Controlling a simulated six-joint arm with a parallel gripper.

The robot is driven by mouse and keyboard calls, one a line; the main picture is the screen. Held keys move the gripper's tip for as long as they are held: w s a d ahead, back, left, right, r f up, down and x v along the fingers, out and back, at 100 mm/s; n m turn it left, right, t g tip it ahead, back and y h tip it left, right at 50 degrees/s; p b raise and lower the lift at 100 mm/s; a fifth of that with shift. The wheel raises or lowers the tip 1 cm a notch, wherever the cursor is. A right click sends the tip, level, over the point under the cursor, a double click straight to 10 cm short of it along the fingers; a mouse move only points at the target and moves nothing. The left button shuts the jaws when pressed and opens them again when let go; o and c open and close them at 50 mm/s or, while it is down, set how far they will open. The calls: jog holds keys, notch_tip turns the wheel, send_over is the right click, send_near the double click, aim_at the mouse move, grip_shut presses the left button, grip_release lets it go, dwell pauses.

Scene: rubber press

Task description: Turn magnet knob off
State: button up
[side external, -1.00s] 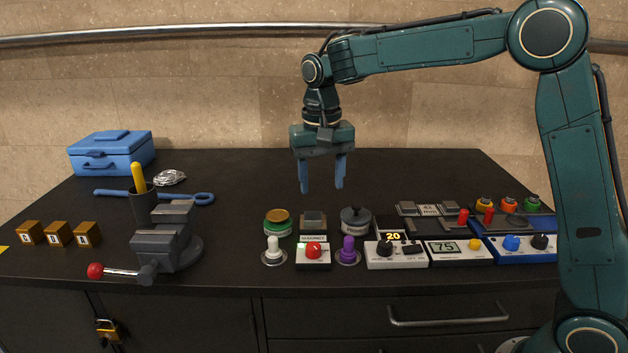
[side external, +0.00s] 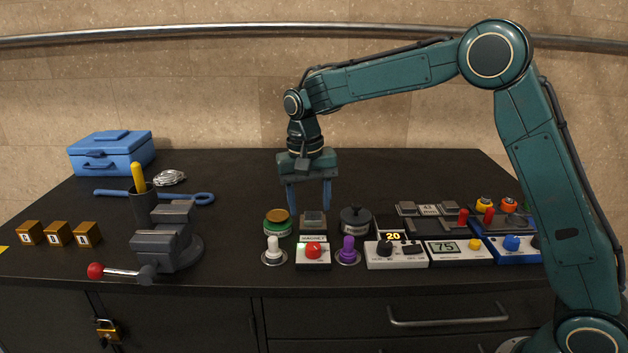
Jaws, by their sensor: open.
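The magnet box (side external: 313,262) is a small white unit with a red knob (side external: 313,251) on its front and a label reading MAGNET above it. It sits near the front edge of the bench, between a white joystick-like knob and a purple one. My gripper (side external: 309,208) is open, with two blue fingers pointing down. It hangs behind and above the magnet box, over a small grey block (side external: 313,222), and looks empty. The picture does not show clearly which way the red knob is turned.
A green-and-gold button (side external: 278,222) and a dark grey round weight (side external: 356,220) flank the grey block. The white knob (side external: 274,250) and purple knob (side external: 348,250) stand close beside the magnet box. A vise (side external: 166,245) is left; control boxes (side external: 396,258) are right.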

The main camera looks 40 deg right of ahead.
aim_at(313, 246)
jog(key=f, duration=1)
jog(key=shift+s+d+f, duration=0.2)
jog(key=shift+d+f, duration=0.05)
jog(key=shift+c, duration=0.2)
jog(key=c, duration=0.9)
